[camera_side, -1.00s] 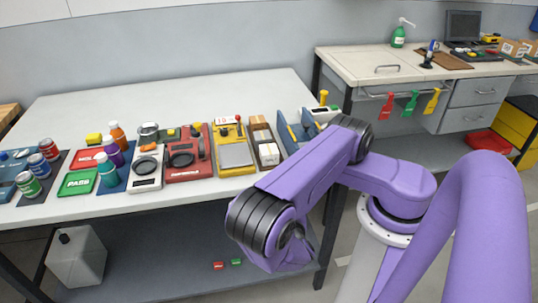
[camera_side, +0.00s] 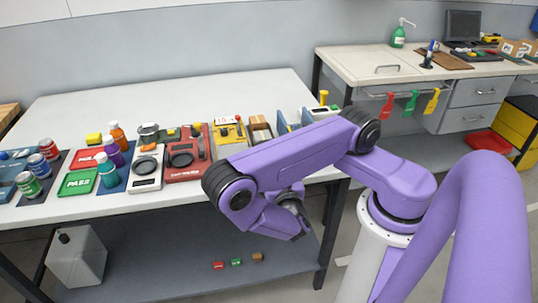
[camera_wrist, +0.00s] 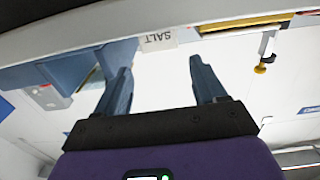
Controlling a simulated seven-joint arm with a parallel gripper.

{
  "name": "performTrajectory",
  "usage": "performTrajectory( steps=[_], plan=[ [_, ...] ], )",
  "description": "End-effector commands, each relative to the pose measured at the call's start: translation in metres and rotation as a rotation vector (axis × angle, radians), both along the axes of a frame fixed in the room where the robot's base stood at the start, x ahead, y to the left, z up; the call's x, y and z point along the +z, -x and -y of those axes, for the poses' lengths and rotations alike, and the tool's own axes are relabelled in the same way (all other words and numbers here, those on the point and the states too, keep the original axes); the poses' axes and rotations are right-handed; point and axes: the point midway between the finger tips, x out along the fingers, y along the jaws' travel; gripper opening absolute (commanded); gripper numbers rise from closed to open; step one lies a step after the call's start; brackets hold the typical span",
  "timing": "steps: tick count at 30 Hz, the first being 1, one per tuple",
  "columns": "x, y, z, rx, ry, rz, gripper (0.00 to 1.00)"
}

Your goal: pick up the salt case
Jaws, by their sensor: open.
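In the wrist view, a small white label reading SALT (camera_wrist: 158,41) appears upside down, just beyond my fingertips. Blue parts (camera_wrist: 62,70) show to its left, partly behind my left finger; I cannot tell which belong to the salt case. My gripper (camera_wrist: 160,70) is open and empty, with two dark blue fingers apart and the label seen between and above them. In the side view, blue pieces (camera_side: 282,124) stand at the table's right end, partly hidden by my arm. My fingers cannot be made out there.
The white table (camera_side: 190,97) holds a row of items, including a red case (camera_side: 188,172) and a yellow case (camera_side: 229,133). Small blocks (camera_side: 237,262) lie on the lower shelf (camera_side: 150,270). A yellow knob (camera_wrist: 261,67) is at right in the wrist view. The table's back is clear.

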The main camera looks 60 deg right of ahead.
Motion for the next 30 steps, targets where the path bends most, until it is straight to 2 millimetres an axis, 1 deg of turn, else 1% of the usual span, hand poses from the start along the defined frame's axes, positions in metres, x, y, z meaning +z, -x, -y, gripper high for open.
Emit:
performTrajectory(
  steps=[1, 9, 20, 30],
  plan=[
    [0.000, -0.004, 0.006, -0.008, -0.001, 0.000, 0.70],
    [0.000, -0.026, 0.028, -0.006, -0.002, 0.001, 0.70],
    [0.000, -0.039, 0.042, -0.004, -0.001, 0.001, 0.70],
    [-0.002, -0.066, 0.069, -0.005, -0.003, 0.000, 0.70]
  ],
)
